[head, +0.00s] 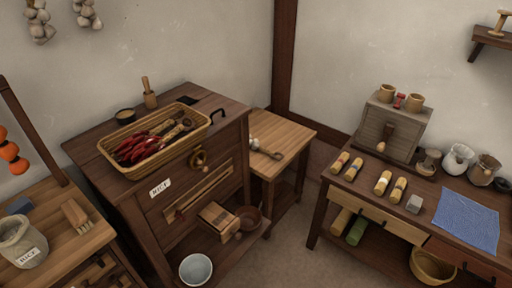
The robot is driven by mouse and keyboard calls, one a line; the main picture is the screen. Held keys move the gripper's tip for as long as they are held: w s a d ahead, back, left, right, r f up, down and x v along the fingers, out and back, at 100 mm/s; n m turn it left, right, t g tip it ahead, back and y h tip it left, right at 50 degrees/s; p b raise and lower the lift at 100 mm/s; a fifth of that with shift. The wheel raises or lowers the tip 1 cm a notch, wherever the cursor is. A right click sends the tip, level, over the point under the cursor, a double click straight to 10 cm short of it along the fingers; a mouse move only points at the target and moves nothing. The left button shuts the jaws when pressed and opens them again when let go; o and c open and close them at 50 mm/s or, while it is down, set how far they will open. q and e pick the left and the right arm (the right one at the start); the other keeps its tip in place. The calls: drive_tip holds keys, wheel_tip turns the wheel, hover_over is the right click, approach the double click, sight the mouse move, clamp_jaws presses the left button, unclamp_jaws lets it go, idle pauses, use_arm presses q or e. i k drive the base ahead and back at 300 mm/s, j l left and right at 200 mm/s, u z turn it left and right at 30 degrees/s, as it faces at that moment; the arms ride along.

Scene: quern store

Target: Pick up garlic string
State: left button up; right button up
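Two garlic strings hang on the white wall at the top left. One garlic string (41,27) hangs at the far left, and its top is at the frame edge. The other garlic string (88,14) hangs a little to its right and is partly cut off by the top edge. Both show pale bulbs bunched together. Neither of my grippers is in view, so I cannot see their state or their distance from the garlic.
A dark wooden cabinet (101,183) bears a wicker tray (149,172) of red peppers. The left bench holds a labelled sack (22,243). The right table has jars and a blue cloth (466,221). Floor (285,240) is clear between.

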sight(255, 143)
drive_tip(key=i+l+z, duration=0.25)
drive_tip(key=i+l, duration=1.05)
